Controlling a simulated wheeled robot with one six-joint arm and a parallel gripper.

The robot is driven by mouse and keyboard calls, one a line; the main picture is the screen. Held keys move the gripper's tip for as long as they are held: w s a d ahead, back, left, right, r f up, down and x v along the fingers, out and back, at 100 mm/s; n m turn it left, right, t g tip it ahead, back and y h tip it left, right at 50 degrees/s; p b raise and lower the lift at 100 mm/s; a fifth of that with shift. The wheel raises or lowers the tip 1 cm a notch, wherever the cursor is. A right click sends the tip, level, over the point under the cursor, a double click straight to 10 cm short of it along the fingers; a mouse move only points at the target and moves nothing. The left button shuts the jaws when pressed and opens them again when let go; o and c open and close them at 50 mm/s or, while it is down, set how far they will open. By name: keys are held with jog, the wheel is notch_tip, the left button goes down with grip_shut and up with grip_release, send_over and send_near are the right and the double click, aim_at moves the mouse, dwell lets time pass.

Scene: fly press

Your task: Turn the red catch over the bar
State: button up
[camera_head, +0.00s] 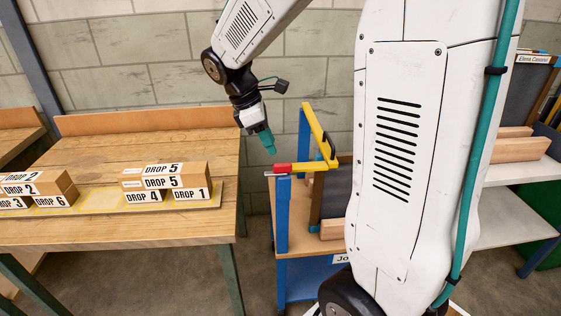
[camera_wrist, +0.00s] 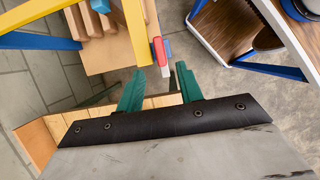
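The red catch (camera_head: 284,168) sits at the top of a blue post (camera_head: 282,215), at the free end of the yellow bar (camera_head: 310,166). It also shows in the wrist view (camera_wrist: 160,50), close to the end of the bar (camera_wrist: 135,22), with a pale grey piece at its near end. My gripper (camera_head: 269,141) has teal fingers, points down and hangs just above and left of the catch. In the wrist view my gripper (camera_wrist: 160,82) is open and empty, with the catch beyond the gap between its fingertips.
A wooden workbench (camera_head: 110,235) with boxes marked DROP (camera_head: 175,176) stands at left. Behind the bar is a wooden-topped blue rack (camera_head: 305,243) holding boards. A shelf unit (camera_head: 515,205) stands at right. Open floor lies between bench and rack.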

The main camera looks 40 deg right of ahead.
aim_at(282, 164)
jog(key=x, duration=0.7)
jog(key=shift+s+d+f, duration=0.1)
jog(key=shift+f, duration=0.25)
grip_shut()
